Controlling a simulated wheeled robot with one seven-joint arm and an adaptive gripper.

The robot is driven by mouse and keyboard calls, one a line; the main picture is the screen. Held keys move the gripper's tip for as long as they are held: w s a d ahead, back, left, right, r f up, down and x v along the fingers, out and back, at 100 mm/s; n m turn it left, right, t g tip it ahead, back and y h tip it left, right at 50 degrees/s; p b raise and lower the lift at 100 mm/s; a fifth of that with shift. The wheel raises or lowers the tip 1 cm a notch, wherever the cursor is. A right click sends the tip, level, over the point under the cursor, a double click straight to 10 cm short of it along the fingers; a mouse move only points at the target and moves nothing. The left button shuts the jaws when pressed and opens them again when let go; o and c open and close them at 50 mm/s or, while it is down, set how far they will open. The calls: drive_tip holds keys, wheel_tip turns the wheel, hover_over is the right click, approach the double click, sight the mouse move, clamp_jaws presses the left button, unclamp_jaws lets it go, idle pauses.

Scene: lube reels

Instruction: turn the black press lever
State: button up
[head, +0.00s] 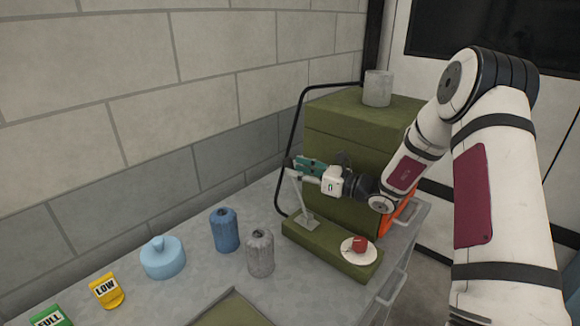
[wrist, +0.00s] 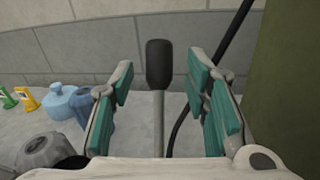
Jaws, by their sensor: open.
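The press lever has a black grip (wrist: 158,63) on a grey rod (wrist: 158,122), upright in the wrist view. In the head view the grey rod (head: 302,199) rises, slightly tilted, from a green press base (head: 318,248). My gripper (head: 303,166) is at the top of the lever, its teal-padded fingers open. In the wrist view the fingers of my gripper (wrist: 160,84) stand on either side of the lever, with visible gaps to both. The black grip extends beyond the fingertips there. In the head view the fingers mostly hide the grip.
A white disc with a red knob (head: 358,245) sits on the base. Behind is a green box (head: 345,130) with a grey cylinder (head: 378,88) on top. A black hose (head: 297,112) curves beside the lever. Blue and grey containers (head: 225,230) and small tags stand left on the bench.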

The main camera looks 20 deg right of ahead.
sight(289, 167)
drive_tip(key=shift+x, duration=1.6)
drive_tip(key=shift+a, duration=0.1)
drive_tip(key=shift+s, duration=0.1)
clamp_jaws()
